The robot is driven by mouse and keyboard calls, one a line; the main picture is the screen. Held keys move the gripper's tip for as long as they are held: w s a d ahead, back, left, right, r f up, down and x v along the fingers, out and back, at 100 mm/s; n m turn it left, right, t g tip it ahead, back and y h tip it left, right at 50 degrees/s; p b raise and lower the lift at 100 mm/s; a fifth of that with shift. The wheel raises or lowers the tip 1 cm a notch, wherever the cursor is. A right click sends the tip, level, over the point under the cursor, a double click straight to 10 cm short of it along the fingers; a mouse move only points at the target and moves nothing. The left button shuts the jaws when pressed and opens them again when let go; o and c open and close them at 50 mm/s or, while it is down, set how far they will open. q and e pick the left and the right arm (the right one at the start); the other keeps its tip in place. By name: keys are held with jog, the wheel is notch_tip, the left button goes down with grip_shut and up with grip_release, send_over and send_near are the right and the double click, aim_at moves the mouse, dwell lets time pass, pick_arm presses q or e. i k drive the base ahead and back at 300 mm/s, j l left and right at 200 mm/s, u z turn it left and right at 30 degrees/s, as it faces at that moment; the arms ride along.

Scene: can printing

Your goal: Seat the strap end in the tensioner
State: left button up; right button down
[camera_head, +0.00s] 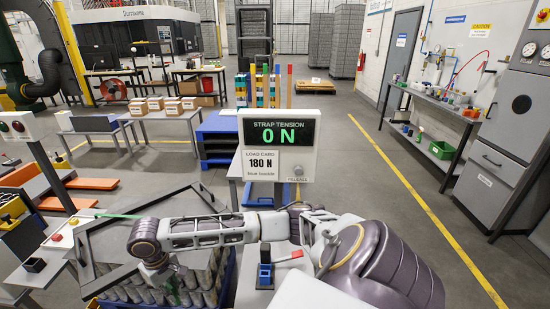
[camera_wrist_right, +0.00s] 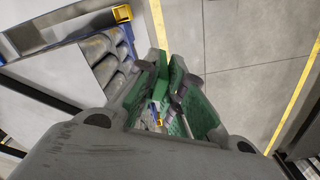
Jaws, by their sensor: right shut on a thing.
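A thin green strap (camera_head: 118,216) lies across the dark top frame of a loaded pallet at the lower left of the head view. My right arm reaches leftward over the pallet. My right gripper (camera_head: 156,274) points down at its front side; its fingertips are hard to make out there. In the right wrist view my right gripper (camera_wrist_right: 178,88) is shut on green material that looks like the strap, partly hidden between the fingers. A blue and black block with a red lever, apparently the tensioner (camera_head: 265,272), stands on a grey stand right of the gripper. My left gripper is out of view.
The strap tension display (camera_head: 280,133) reads 0 N, above a card reading 180 N. Grey cans (camera_head: 185,294) fill the pallet under the dark frame (camera_head: 100,250). A red-buttoned bench stands at left. The floor at right is clear.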

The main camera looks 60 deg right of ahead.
aim_at(265, 266)
jog(key=k+l, duration=0.4)
jog(key=l, duration=0.25)
jog(key=k+l+u, duration=0.1)
jog(key=l, duration=0.3)
jog(key=k+l, duration=0.15)
jog(key=l, duration=0.75)
jog(key=i+l+u, duration=0.15)
jog(key=l, duration=0.3)
